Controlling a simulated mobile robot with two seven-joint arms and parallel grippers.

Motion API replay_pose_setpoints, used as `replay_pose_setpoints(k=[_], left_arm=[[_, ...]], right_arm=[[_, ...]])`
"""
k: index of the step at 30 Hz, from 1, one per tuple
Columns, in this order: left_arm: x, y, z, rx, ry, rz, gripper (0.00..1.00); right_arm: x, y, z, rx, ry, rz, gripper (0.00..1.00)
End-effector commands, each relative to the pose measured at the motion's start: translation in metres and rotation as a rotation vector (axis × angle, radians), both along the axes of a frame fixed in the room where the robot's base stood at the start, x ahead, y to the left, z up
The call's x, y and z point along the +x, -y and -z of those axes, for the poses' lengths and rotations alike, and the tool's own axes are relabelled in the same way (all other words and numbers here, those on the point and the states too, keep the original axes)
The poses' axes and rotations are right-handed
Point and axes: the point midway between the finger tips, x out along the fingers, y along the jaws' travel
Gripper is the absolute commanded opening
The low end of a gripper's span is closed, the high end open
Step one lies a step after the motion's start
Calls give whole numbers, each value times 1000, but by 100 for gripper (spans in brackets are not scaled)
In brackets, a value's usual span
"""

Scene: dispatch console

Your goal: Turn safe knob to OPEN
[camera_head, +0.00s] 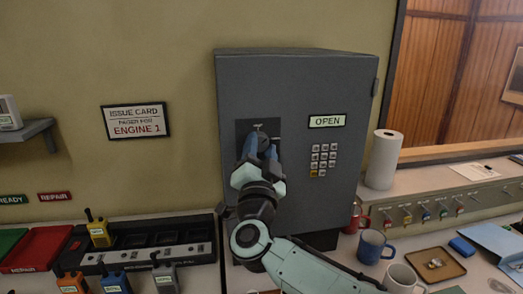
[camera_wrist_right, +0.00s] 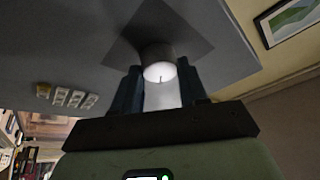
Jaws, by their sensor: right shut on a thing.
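The grey safe (camera_head: 295,85) stands on the counter against the wall. Its round knob (camera_head: 263,138) sits on a dark square plate (camera_head: 244,128) at the upper left of the door. My right gripper (camera_head: 261,152) is shut on the knob, with one blue finger on each side. In the right wrist view my gripper (camera_wrist_right: 161,88) has the knob (camera_wrist_right: 158,62) between its fingers. A white sign reading OPEN (camera_head: 327,121) is on the door, right of the knob. My left gripper is not in view.
A keypad (camera_head: 323,160) is on the safe door. A paper towel roll (camera_head: 383,159), a blue mug (camera_head: 374,247), a red mug (camera_head: 357,220) and a white mug (camera_head: 402,279) stand to the right.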

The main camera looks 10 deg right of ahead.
Motion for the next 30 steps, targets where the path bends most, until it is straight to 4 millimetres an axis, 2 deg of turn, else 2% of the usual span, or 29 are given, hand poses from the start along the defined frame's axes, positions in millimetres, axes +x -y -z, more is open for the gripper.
replay_pose_setpoints(k=[15, 24, 30], left_arm=[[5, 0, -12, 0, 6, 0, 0], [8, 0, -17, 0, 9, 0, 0], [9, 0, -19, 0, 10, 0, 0]], right_arm=[[0, -3, -3, 469, 2, -2, 12], [0, -4, -4, 644, 3, -4, 12], [0, -4, -4, 701, 3, -3, 12]])
